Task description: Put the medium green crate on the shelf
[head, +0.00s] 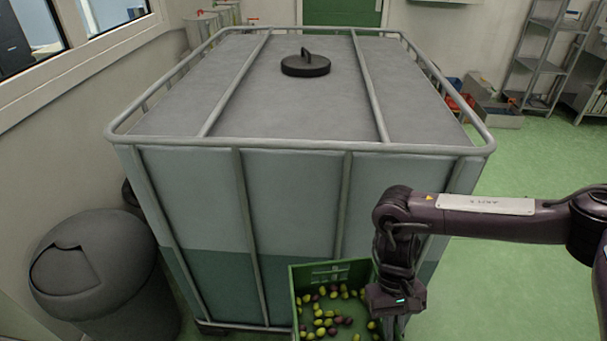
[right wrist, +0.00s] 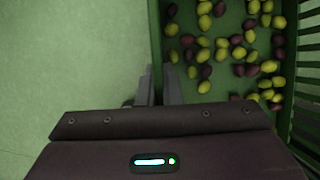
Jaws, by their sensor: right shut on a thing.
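A green crate (head: 355,269) holding green and dark purple olives shows at the bottom middle of the head view, in front of the caged tank. Its front part is cut off by the frame edge. In the right wrist view the crate (right wrist: 156,35) is at the upper right, with its side wall beside the fingers. My right gripper (head: 391,326) is shut on the crate's side wall; in the right wrist view its fingers (right wrist: 158,86) straddle that wall. A grey metal shelf (head: 541,66) stands far back at the upper right. My left gripper is out of view.
A large caged tank (head: 300,160) with a black lid (head: 305,65) fills the middle. A grey bin (head: 95,270) stands at the left by the wall. Grey boxes (head: 498,112) sit near the shelf. Green floor (head: 530,200) is clear at the right.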

